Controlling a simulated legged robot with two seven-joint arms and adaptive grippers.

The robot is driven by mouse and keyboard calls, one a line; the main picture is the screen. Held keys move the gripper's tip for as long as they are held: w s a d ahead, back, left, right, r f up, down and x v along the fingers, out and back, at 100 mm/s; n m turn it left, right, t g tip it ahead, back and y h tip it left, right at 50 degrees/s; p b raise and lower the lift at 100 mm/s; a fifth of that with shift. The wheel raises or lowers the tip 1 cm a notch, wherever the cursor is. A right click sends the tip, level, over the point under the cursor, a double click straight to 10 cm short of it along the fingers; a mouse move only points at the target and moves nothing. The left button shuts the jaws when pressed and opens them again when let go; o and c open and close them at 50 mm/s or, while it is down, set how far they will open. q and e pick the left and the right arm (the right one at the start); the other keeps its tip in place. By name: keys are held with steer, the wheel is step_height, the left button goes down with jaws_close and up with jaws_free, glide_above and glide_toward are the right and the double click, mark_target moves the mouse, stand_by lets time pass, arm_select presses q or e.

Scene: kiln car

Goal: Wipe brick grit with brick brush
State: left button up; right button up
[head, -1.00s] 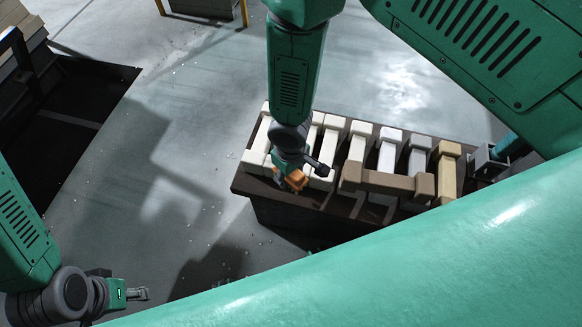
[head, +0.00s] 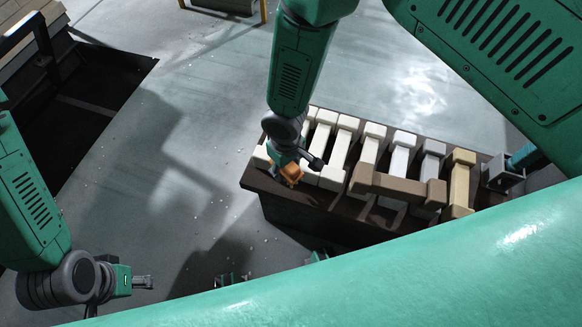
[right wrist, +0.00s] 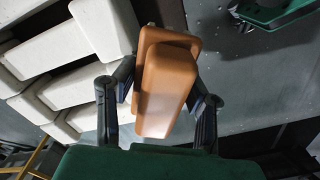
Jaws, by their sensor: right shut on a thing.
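An orange-brown brush (head: 291,172) is at the left front end of the dark kiln car (head: 330,220). My right gripper (head: 296,160) is shut on it; its arm comes down from the top. In the right wrist view, the brush (right wrist: 165,88) sits tilted between the two fingers of the gripper (right wrist: 160,112), beside pale bricks (right wrist: 70,50). Its working face is hidden, so I cannot tell whether it touches the car. Pale specks like grit show on the floor (head: 247,222); none is clear on the car. My left gripper (head: 141,282) is at lower left, away from the car, its fingers unclear.
A dark pit or frame (head: 85,85) is at upper left. The grey floor (head: 190,130) between is open.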

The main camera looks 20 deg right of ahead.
mark_target(272, 163)
steer(key=shift+a, duration=0.1)
stand_by(0.3)
steer(key=shift+w+a+b, duration=0.25)
steer(key=shift+w+a, duration=0.3)
steer(key=shift+a, duration=0.2)
steer(key=shift+w+a+b, duration=0.25)
steer(key=shift+w+a, duration=0.25)
steer(key=shift+a, duration=0.2)
steer(key=shift+w+d+r+b, duration=0.1)
steer(key=shift+w+d+b, duration=0.15)
steer(key=shift+w+d, duration=0.65)
steer(key=shift+w+d+f+b, duration=0.15)
steer(key=shift+w+d, duration=0.35)
steer(key=shift+w, duration=0.65)
steer(key=shift+w+d+r+b, duration=0.15)
steer(key=shift+w+d+b, duration=0.15)
steer(key=shift+w+d, duration=0.6)
steer(key=shift+w+a, duration=0.15)
steer(key=shift+a, duration=0.05)
